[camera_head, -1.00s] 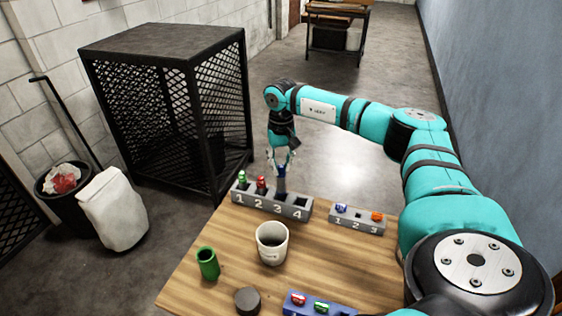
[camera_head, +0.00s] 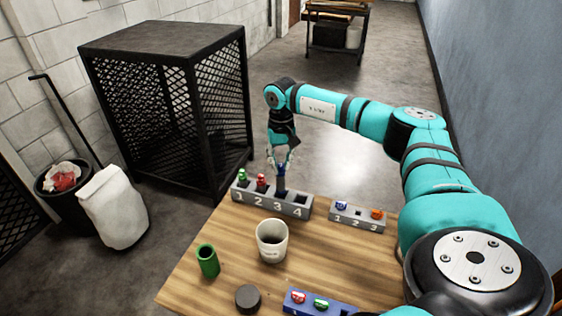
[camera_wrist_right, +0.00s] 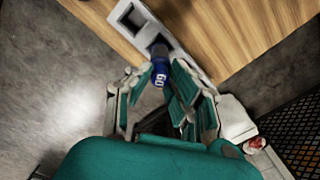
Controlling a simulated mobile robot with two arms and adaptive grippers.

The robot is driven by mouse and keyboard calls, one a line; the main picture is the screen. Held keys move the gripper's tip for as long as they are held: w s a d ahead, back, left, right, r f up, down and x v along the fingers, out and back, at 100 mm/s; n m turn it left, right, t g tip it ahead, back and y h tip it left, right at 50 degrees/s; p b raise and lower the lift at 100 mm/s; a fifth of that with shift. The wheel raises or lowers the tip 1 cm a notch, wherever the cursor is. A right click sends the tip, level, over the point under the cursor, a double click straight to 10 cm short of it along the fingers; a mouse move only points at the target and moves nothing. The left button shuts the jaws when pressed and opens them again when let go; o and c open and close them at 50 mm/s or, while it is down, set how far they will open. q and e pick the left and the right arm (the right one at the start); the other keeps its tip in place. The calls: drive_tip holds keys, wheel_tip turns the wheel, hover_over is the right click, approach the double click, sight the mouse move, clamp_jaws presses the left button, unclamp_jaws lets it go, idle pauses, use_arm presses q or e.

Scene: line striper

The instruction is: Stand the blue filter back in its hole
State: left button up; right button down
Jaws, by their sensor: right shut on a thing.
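The blue filter (camera_head: 281,172) is upright at hole 3 of the grey four-hole rack (camera_head: 266,208). In the right wrist view the filter (camera_wrist_right: 160,72) shows its blue top with white lettering between my fingers, over a dark hole of the rack (camera_wrist_right: 178,45). I cannot tell how far its lower end is inside the hole. My right gripper (camera_head: 283,160) is shut on the filter from above. A green and a red filter stand in holes 1 and 2; hole 4 is empty. My left gripper is not in view.
A white cup (camera_head: 272,242), a green tube (camera_head: 207,261) and a dark disc (camera_head: 248,299) stand on the wooden table (camera_head: 225,235). A smaller grey rack (camera_head: 358,217) is at the right. A blue rack (camera_head: 340,308) is in front. A black mesh cage (camera_head: 165,120) stands behind.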

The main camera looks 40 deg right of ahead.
drive_tip(key=shift+f+b, duration=0.55)
drive_tip(key=shift+f, duration=0.25)
idle(1.2)
drive_tip(key=shift+f+b, duration=1.55)
drive_tip(key=shift+f, duration=0.7)
drive_tip(key=c, duration=0.8)
unclamp_jaws()
drive_tip(key=shift+r, duration=0.1)
drive_tip(key=shift+r+p, duration=2.45)
drive_tip(key=shift+r, duration=1.1)
drive_tip(key=shift+f, duration=0.1)
